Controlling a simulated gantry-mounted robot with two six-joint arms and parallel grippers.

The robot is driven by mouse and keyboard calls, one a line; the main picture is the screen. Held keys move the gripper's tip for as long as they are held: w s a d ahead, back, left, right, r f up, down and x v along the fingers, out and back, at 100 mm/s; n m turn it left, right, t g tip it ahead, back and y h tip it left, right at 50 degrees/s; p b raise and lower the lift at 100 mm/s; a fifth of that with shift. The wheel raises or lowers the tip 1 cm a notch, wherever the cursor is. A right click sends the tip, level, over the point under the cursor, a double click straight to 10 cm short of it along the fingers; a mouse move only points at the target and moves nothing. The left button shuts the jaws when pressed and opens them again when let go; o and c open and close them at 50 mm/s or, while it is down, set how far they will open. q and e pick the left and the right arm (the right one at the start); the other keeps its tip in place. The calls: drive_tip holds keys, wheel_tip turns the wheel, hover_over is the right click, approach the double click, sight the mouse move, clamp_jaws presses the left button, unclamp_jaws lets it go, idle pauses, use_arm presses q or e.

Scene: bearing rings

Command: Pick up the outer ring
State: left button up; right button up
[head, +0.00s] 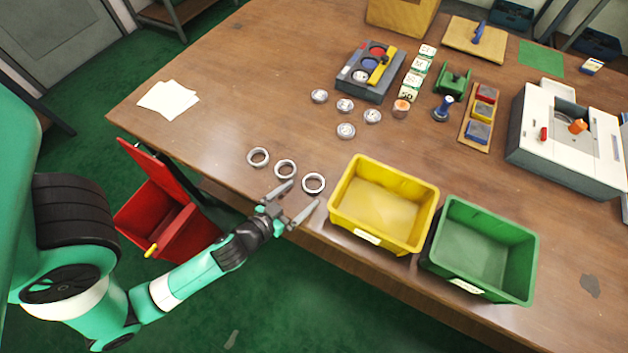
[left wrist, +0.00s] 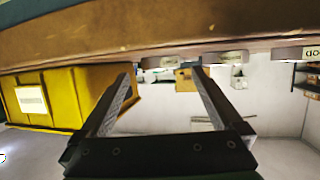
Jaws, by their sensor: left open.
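I cannot tell which one is meant by the outer ring. My left gripper (head: 303,193) is open and empty, its fingertips close to the middle and right rings at the table edge. Its two spread fingers also show in the left wrist view (left wrist: 160,78), with nothing between them. My right gripper is not in view.
A yellow bin (head: 361,222) stands just right of the rings, with a green bin (head: 462,270) beside it. Several round metal parts (head: 346,131) lie farther back. A red bin (head: 157,212) stands below the table.

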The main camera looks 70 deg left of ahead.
sight(313, 184)
use_arm(q)
drive_tip(key=shift+w+a, duration=0.25)
drive_tip(key=x, duration=0.4)
drive_tip(key=shift+w+r+p, duration=0.25)
drive_tip(key=shift+r+p, duration=0.05)
drive_tip(key=shift+p, duration=0.1)
drive_tip(key=shift+w+a+f, duration=0.1)
drive_tip(key=shift+a, duration=0.05)
